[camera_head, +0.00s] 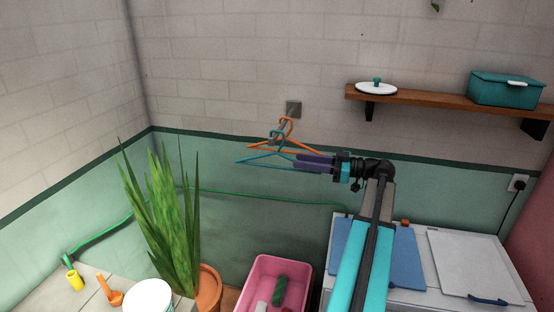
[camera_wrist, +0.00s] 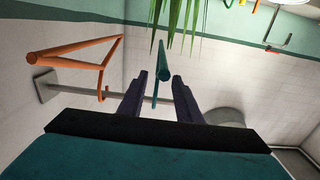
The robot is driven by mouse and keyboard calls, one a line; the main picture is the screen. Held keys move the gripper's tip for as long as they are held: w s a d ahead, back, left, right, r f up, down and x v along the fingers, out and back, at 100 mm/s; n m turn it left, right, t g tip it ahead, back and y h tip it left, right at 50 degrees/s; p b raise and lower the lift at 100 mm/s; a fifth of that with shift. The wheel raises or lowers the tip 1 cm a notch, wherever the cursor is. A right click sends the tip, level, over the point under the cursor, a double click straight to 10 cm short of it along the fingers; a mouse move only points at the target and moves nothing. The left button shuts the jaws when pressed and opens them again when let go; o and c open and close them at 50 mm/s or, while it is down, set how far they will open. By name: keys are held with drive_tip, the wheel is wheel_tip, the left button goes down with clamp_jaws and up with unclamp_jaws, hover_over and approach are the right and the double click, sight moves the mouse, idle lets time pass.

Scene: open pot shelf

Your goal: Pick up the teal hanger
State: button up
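The teal hanger (camera_head: 247,160) hangs by its hook from a short rail on the wall in the head view. An orange hanger (camera_head: 286,122) hangs right behind it, closer to the wall. My gripper (camera_head: 297,161) reaches in from the right at the teal hanger's right side. In the wrist view, my gripper (camera_wrist: 158,82) is open. The teal hanger (camera_wrist: 161,62) shows end-on between the two fingertips, with a gap on each side. The orange hanger (camera_wrist: 70,49) is left of the fingers, clear of them.
The grey rail (camera_wrist: 72,92) crosses behind the fingers from its wall plate (camera_wrist: 45,86). Below are a tall plant (camera_head: 170,220) and a pink crate (camera_head: 254,270). A wooden shelf (camera_head: 430,98) with a lid and a teal box is at upper right.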

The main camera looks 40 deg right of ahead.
drive_tip(key=shift+p+x, duration=0.65)
drive_tip(key=shift+x, duration=0.95)
clamp_jaws()
